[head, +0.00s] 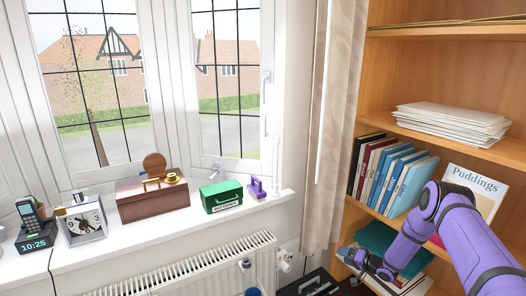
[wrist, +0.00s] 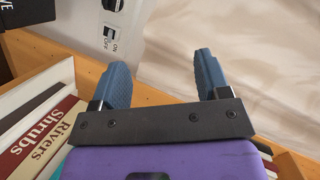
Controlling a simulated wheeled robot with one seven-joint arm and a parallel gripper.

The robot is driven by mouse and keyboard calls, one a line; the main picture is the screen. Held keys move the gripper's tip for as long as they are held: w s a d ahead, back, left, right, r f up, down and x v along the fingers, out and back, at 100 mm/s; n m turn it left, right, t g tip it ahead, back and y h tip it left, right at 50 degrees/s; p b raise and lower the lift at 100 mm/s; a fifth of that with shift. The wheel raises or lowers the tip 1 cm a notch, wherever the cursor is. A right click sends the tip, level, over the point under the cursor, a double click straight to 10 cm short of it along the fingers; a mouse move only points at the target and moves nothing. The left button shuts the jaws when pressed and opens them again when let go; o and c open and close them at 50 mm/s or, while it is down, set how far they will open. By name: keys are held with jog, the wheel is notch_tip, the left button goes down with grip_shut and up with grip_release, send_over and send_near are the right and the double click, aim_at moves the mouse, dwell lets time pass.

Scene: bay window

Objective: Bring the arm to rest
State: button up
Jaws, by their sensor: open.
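My purple arm (head: 410,240) comes in from the lower right in the head view and bends down to the left, in front of the bookcase. My gripper (wrist: 162,66) is open in the wrist view, its two blue fingers wide apart with nothing between them. In the head view my gripper is small and partly hidden by my wrist, low at the left side of the bookcase near the curtain's foot.
The bookcase's wooden edge (wrist: 40,62) and pale curtain (head: 338,110) are near. A windowsill (head: 90,245) holds a clock (head: 82,222), wooden box (head: 150,201) and green tin (head: 221,196); a radiator (head: 200,270) is below.

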jog(key=w+d+r+n+h, duration=0.1)
jog(key=w+r+h, duration=0.2)
jog(key=r, duration=1)
jog(key=w+d+r+n+h, duration=0.1)
jog(key=w+d+r+h, duration=0.15)
jog(key=r, duration=0.95)
jog(key=s+r+h, duration=0.2)
jog(key=s+r, duration=0.2)
jog(key=r, duration=0.7)
jog(key=s+r+h, duration=0.3)
jog(key=s+r, duration=0.1)
jog(key=r, duration=0.7)
jog(key=s+a+r+g+h, duration=0.1)
jog(key=s+a+r, duration=0.1)
jog(key=s+r, duration=0.7)
jog(key=s+a+r+g+h, duration=0.1)
jog(key=s+r, duration=0.4)
jog(key=s, duration=0.8)
jog(key=s+a+g+y, duration=0.1)
jog(key=s+a, duration=0.1)
jog(key=s, duration=1.1)
jog(key=s+a+n+g+y, duration=0.1)
jog(key=s+a+g, duration=0.1)
jog(key=s, duration=1.2)
jog(key=shift+a+f+n, duration=0.3)
jog(key=shift+a+f, duration=0.1)
jog(key=shift+a, duration=0.15)
